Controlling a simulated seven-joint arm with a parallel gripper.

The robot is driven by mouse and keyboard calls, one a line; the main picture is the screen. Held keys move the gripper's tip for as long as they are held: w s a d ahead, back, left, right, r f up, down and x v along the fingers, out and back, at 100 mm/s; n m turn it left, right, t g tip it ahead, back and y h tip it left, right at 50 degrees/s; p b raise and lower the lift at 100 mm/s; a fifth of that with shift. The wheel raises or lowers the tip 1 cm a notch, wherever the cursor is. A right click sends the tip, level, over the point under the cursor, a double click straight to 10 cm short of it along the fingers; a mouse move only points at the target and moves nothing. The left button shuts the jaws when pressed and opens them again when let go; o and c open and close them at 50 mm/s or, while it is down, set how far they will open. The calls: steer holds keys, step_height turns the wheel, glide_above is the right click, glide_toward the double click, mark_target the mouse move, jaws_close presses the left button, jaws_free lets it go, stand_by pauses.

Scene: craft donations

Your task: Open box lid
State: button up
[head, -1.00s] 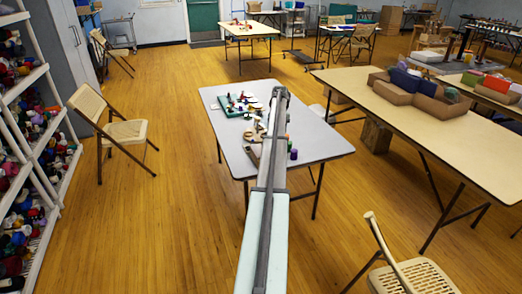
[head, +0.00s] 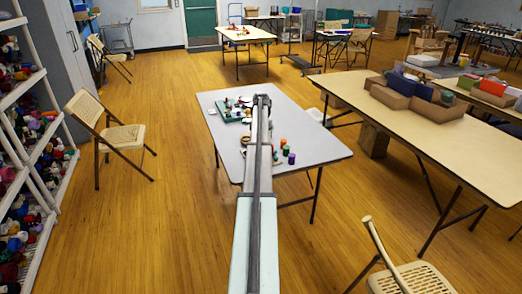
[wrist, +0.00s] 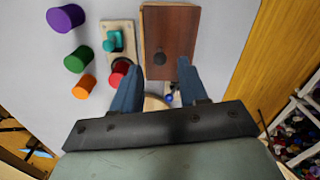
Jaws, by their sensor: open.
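In the wrist view, a brown wooden box (wrist: 181,32) lies at the top centre, with its flat reddish-brown lid facing me. A dark round knob (wrist: 160,58) sits near the lid's lower left part. The lid looks closed. My gripper (wrist: 155,74) is open, with its two blue fingers apart. In the picture the knob lies just above the gap between the fingertips, and nothing shows held. I cannot tell the height of the fingers above the lid. In the head view my arm hides the box.
Left of the box in the wrist view is a wooden board (wrist: 118,28) with a teal piece (wrist: 113,41). Purple (wrist: 66,18), green (wrist: 77,59) and orange (wrist: 84,86) cylinders stand farther left. A red piece (wrist: 121,70) is beside the left finger. The table (head: 315,135) has bare room at right.

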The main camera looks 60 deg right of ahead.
steer(key=shift+f, duration=2.65)
steer(key=shift+c, duration=0.3)
jaws_close()
